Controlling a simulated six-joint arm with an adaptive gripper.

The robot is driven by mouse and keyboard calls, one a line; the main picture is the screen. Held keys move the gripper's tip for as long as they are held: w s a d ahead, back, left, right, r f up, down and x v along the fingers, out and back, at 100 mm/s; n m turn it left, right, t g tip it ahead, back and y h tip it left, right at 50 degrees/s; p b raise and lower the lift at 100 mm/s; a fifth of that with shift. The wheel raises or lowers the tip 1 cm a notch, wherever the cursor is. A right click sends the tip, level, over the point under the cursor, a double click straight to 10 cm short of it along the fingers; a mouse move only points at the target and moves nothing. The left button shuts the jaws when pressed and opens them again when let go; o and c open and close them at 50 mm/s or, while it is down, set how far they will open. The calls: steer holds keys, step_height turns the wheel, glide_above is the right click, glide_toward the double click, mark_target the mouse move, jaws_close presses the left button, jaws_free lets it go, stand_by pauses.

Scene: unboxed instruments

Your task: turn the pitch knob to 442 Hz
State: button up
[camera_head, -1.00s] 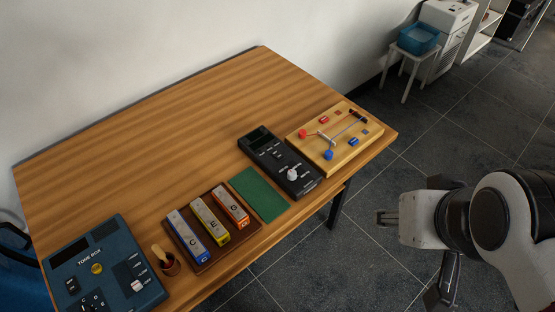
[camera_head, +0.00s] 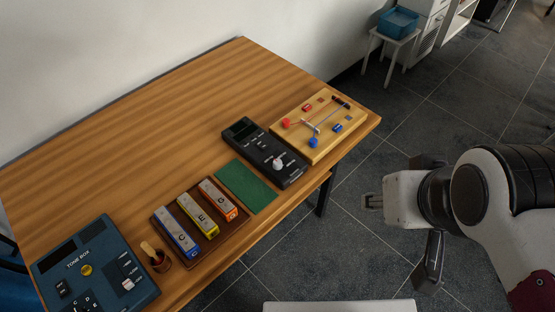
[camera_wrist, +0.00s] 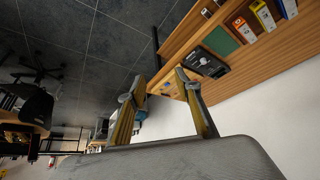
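A black device (camera_head: 262,150) with a dark display (camera_head: 243,126) and a white knob (camera_head: 278,163) lies near the table's front right edge. Its markings are too small to read, so I cannot tell the knob's setting. It also shows in the wrist view (camera_wrist: 205,63), small and beyond the fingers. A blue tone box (camera_head: 95,270) with a yellow button and a white control sits at the table's front left. My gripper (camera_head: 372,201) is off the table's right side, over the floor, well apart from both devices. In the wrist view its two fingers (camera_wrist: 160,82) are spread with nothing between them.
Beside the black device lie a wooden board (camera_head: 300,141) with red and blue parts and a green mat (camera_head: 240,178). A brown tray (camera_head: 235,232) holds coloured bars lettered C, E, G. The table's back is clear.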

steer(key=shift+a+f, duration=0.5)
steer(key=shift+f, duration=0.3)
steer(key=n+g, duration=0.5)
steer(key=n, duration=0.1)
glide_above(277, 162)
step_height(277, 162, down, 15)
steer(key=shift+a+r, duration=0.1)
steer(key=shift+a, duration=0.05)
steer(key=shift+s, duration=0.1)
steer(key=shift+f, duration=3.9)
steer(key=shift+c, duration=0.4)
jaws_close()
